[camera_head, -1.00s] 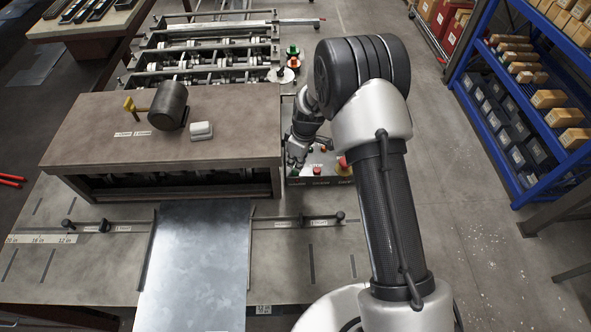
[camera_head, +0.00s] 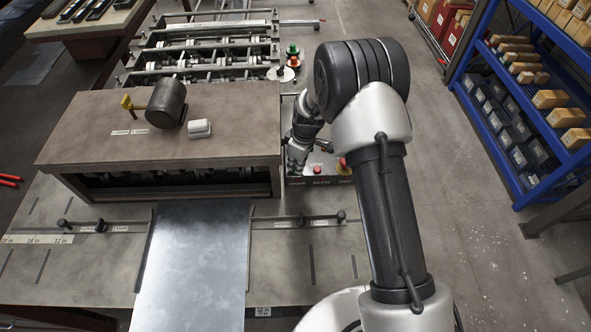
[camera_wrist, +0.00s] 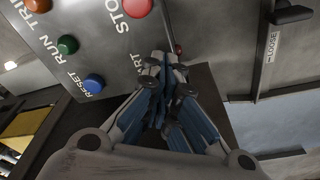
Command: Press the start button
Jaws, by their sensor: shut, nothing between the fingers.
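The control panel (camera_head: 322,181) stands right of the machine's brown housing in the head view, with a red button (camera_head: 317,170) visible. In the wrist view the panel (camera_wrist: 75,20) fills the upper left. It carries a red button (camera_wrist: 137,6) beside the word STOP, a green button (camera_wrist: 67,45) and a blue button (camera_wrist: 93,83) beside RESET. The START label (camera_wrist: 138,63) is partly covered by my fingers, and the start button is hidden. My gripper (camera_wrist: 165,62) is shut and empty, its tips over that label. It also shows at the panel's left side (camera_head: 296,155); contact cannot be told.
A metal sheet (camera_head: 195,260) lies in front. A blue shelf (camera_head: 490,135) stands right, with clear floor between.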

